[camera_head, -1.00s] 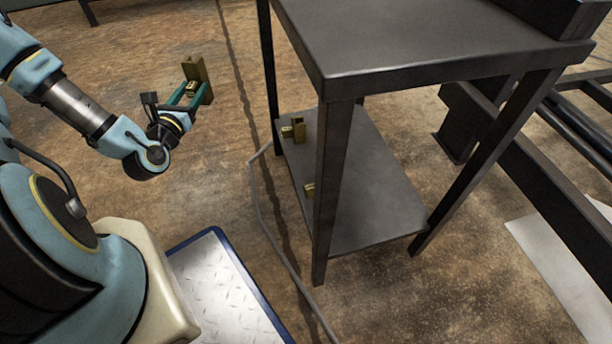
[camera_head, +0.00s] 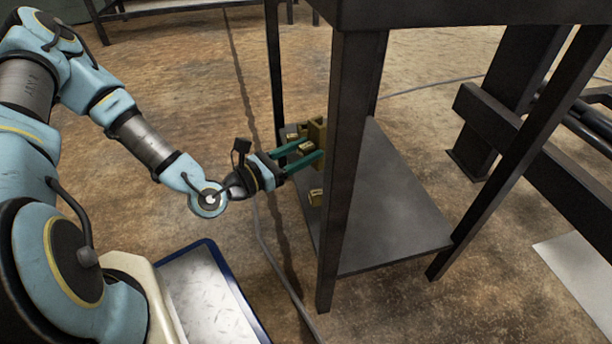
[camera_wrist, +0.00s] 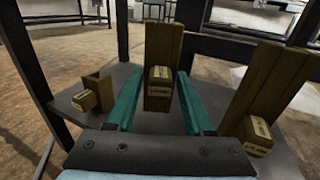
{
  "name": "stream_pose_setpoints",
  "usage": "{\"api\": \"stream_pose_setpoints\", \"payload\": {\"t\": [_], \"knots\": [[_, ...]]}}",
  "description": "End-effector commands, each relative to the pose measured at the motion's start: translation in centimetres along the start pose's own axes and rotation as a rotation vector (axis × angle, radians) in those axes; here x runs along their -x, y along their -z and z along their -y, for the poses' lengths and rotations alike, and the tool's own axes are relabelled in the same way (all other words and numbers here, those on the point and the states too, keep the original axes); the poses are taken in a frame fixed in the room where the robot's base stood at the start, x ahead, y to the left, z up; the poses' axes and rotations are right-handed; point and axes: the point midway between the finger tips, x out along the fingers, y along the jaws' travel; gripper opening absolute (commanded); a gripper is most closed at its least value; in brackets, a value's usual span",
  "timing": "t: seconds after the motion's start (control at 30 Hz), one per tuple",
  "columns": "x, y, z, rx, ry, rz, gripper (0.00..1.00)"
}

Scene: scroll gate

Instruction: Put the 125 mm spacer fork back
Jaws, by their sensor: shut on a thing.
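My gripper (camera_head: 304,149) reaches in over the lower shelf (camera_head: 385,200) of a dark metal stand, its two teal fingers shut on a brass-coloured spacer fork (camera_head: 318,132). In the wrist view the held fork (camera_wrist: 161,42) stands upright between the fingertips (camera_wrist: 160,76), with a small labelled block on its near face. A smaller fork (camera_wrist: 99,86) stands on the shelf to its left, and a taller-looking fork (camera_wrist: 275,85) to its right. The labels are too small to read. I cannot tell whether the held fork touches the shelf.
A front leg (camera_head: 345,170) of the stand is just right of the gripper and partly hides the near shelf fork (camera_head: 315,197). The stand's top (camera_head: 430,12) overhangs the shelf. The shelf's right part is bare. A cable (camera_head: 275,255) lies on the floor.

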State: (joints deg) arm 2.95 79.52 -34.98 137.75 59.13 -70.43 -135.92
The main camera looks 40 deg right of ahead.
Motion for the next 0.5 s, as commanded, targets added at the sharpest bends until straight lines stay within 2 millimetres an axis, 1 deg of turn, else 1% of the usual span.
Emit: {"api": "stream_pose_setpoints", "payload": {"t": [0.03,0.17,0.37,0.43,0.5], "knots": [[0.0,1.1,0.0,-0.001,0.000,0.002,0.00],[-0.1,2.0,0.0,-0.002,0.000,0.002,0.00],[0.0,4.8,0.0,-0.001,0.000,0.002,0.00],[0.0,5.2,0.0,-0.001,0.000,0.003,0.00],[0.0,5.1,0.0,-0.001,0.000,0.003,0.00]]}}
